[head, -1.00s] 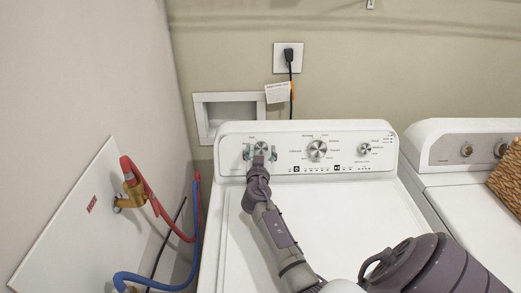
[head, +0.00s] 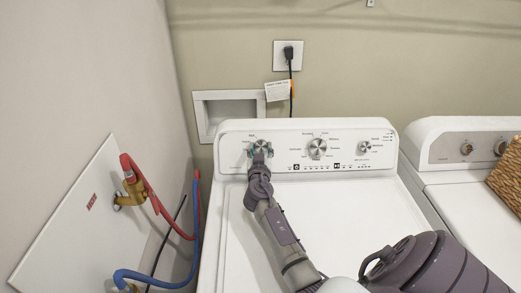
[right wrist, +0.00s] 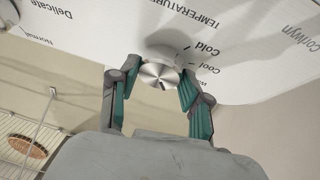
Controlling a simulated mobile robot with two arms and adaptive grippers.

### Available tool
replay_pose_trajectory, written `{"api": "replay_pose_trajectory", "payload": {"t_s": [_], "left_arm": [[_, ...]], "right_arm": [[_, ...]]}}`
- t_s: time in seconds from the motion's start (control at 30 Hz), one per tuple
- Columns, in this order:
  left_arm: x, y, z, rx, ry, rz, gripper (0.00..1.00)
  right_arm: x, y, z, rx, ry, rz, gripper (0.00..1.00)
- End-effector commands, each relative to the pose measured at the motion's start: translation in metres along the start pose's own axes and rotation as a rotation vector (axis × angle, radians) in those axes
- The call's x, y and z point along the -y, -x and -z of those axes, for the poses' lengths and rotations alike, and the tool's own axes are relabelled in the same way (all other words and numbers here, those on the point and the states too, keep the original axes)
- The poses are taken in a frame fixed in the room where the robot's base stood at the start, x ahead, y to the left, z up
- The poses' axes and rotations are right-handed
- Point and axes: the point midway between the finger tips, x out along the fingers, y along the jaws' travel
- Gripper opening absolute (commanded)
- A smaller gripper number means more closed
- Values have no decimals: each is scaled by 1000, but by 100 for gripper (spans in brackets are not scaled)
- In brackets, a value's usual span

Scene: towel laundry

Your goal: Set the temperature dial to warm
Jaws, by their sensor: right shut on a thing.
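The temperature dial (head: 261,142) is the leftmost round silver knob on the washer's white control panel. My right gripper (head: 261,151) is at the panel with its teal fingers closed on either side of this dial. In the right wrist view, the brushed metal face of the dial (right wrist: 158,74) shows between the fingers, near the printed words TEMPERATURE, Cold and Cool. The word Warm is not readable there. I cannot tell which setting the dial points at. My left gripper is not in view.
A larger knob (head: 317,149) and a small knob (head: 364,147) sit farther right on the panel. A second white machine (head: 440,180) stands to the right with a wicker basket (head: 508,178) on it. Red and blue hoses (head: 196,220) run at the left wall.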

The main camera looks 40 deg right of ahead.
Motion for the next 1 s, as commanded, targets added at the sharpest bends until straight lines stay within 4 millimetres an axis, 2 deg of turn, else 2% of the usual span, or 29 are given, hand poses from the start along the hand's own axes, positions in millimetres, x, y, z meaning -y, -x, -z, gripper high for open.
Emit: {"api": "replay_pose_trajectory", "payload": {"t_s": [0.27,0.6,1.0], "left_arm": [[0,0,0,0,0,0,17],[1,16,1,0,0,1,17],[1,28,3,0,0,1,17]], "right_arm": [[-1,1,0,-17,170,84,13],[-3,0,1,-37,406,198,13],[-4,0,-1,-52,558,273,13]]}}
